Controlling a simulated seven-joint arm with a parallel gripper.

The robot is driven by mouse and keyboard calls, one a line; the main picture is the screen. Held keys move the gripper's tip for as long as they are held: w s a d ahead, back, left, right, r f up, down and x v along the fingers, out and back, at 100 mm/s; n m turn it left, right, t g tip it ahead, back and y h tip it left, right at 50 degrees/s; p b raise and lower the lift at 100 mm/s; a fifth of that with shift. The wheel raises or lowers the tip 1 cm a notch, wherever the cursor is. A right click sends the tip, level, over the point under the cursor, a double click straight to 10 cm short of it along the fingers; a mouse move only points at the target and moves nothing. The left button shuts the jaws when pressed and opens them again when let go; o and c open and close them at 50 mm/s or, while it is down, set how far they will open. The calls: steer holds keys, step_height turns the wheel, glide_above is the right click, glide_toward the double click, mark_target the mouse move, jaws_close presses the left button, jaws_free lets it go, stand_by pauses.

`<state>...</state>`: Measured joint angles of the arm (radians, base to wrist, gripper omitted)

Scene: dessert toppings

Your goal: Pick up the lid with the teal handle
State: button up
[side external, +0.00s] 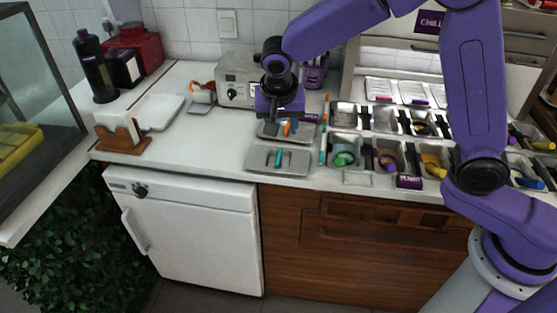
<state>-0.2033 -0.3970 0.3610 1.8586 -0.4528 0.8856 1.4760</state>
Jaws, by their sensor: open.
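A flat metal lid (298,161) with a teal handle (279,157) lies on the white counter near its front edge. A second metal lid (265,130) with an orange handle (287,129) lies just behind it. My gripper (283,120) points down over the second lid, behind the teal-handled one. It is open and holds nothing that I can see. It partly hides the second lid. I cannot tell how high the fingertips are above it.
Metal topping bins (345,138) with coloured utensils stand in rows to the right. A grey metal appliance (238,76) is close behind the gripper. A wooden napkin holder (122,140) and a white tray (158,109) are at left. The counter left of the lids is clear.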

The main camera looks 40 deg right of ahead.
steer(key=w+m, duration=0.2)
glide_above(278, 157)
steer(key=s+a, duration=0.2)
steer(key=shift+h, duration=0.3)
steer(key=f, duration=1.1)
steer(key=shift+s+d+f, duration=0.1)
steer(key=shift+d+f, duration=0.1)
steer(key=shift+f, duration=0.2)
steer(key=shift+w+x, duration=0.1)
steer(key=shift+x, duration=1.3)
steer(key=shift+w+x, duration=0.15)
steer(key=shift+x, duration=1.2)
steer(key=shift+r, duration=0.1)
jaws_close()
